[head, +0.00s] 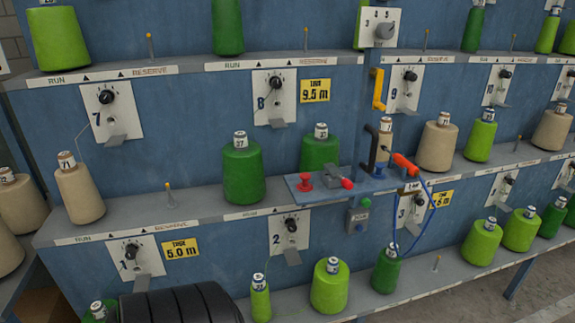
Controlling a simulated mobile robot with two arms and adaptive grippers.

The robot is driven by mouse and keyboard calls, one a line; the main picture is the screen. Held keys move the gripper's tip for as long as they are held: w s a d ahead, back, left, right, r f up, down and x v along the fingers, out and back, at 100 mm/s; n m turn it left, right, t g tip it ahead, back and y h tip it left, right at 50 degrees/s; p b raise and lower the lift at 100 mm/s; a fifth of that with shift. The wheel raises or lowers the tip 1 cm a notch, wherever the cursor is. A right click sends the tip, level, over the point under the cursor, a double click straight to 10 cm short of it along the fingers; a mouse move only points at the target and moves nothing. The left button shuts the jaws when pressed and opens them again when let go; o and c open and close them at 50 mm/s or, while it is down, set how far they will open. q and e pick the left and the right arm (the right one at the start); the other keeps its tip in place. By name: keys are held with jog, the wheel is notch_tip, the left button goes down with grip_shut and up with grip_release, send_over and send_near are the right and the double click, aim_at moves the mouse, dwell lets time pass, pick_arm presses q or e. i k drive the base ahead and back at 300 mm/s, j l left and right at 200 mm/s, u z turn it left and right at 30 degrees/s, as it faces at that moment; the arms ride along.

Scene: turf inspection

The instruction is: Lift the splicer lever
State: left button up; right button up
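The splicer (334,176) is a small grey block on a blue-grey bracket shelf (320,191) at the middle of the rack. A short lever with a red-pink tip (347,183) sticks out from its right front side, low and near the shelf. A red mushroom-shaped knob (305,180) stands left of the splicer, and a small blue knob (379,171) stands right of it. Neither of my grippers is in view, so nothing is seen touching the lever.
Green cones (243,172) and beige cones (79,190) stand on the rack shelves close around the bracket. An orange tool (405,164) with a looping blue hose (430,205) hangs at right. A black handle (371,148) and yellow handle (378,90) are above.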

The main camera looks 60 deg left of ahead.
aim_at(332, 170)
jog(key=k+j+u, duration=0.1)
jog(key=u, duration=1.45)
